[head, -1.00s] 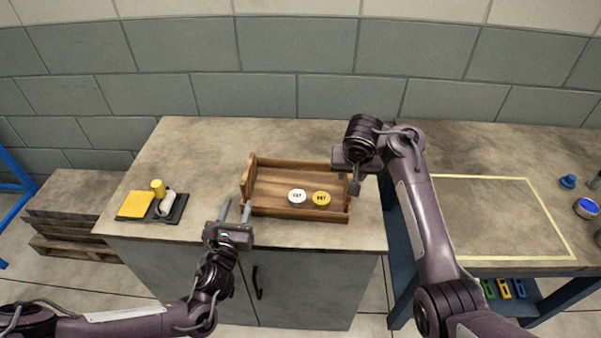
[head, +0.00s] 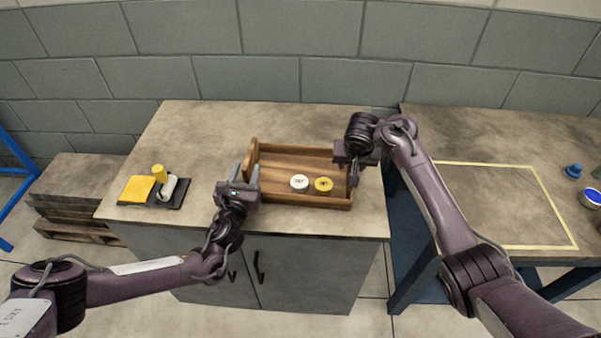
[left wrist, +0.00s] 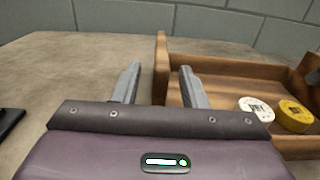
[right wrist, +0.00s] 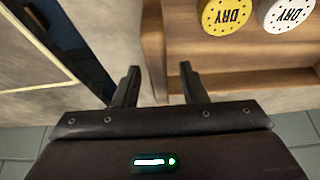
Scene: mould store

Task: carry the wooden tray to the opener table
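The wooden tray (head: 284,161) sits on the left cabinet's top and carries a white DRY disc (head: 299,182) and a yellow DRY disc (head: 323,184). My left gripper (head: 245,177) is open at the tray's left end. In the left wrist view its fingers (left wrist: 158,84) stand either side of the tray's end wall (left wrist: 161,65), with gaps. My right gripper (head: 355,176) is at the tray's right end, partly hiding it. In the right wrist view its open fingers (right wrist: 158,86) stand either side of that end wall (right wrist: 153,45). The opener table appears to be the right-hand table (head: 470,135).
The right table has a bare yellow-taped rectangle (head: 500,205); a blue knob-like item (head: 573,171) and a blue-topped container (head: 591,197) are at its right. A gap separates the tables.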

